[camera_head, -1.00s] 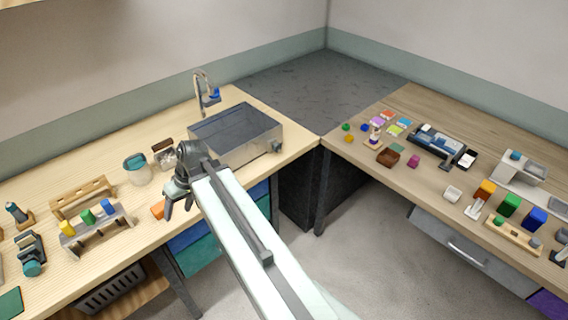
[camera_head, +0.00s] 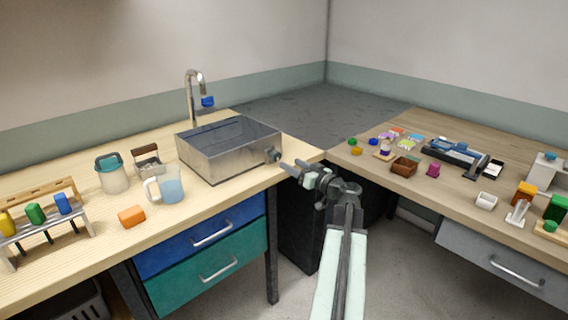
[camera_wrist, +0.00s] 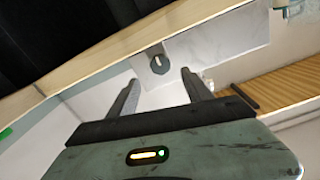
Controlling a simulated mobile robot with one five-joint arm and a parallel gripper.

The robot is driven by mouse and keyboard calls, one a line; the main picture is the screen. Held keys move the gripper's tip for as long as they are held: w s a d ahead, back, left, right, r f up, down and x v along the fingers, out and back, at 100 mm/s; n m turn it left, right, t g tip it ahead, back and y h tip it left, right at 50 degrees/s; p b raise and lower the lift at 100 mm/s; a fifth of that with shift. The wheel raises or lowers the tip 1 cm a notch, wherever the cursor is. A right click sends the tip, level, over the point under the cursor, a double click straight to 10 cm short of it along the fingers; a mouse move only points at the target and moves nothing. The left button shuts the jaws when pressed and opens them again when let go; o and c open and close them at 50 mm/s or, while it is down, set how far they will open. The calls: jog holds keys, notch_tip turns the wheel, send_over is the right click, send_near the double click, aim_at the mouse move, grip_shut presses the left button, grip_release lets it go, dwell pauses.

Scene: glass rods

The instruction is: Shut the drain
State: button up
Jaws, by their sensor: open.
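The metal sink basin (camera_head: 215,160) stands on the left wooden counter. A round dark knob (camera_head: 273,156) sits on its right end and seems to be the drain's control. The drain hole inside the basin is hidden.
A faucet (camera_head: 190,92) with a blue handle (camera_head: 208,101) rises behind the basin. A clear pitcher (camera_head: 170,186), a lidded jar (camera_head: 113,174) and an orange block (camera_head: 132,215) stand left of it. The right counter (camera_head: 441,188) holds many small items.

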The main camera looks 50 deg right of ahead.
aim_at(278, 157)
jog(key=w, duration=0.6)
jog(key=shift+w+d, duration=0.15)
jog(key=shift+w, duration=0.05)
jog(key=shift+c, duration=0.4)
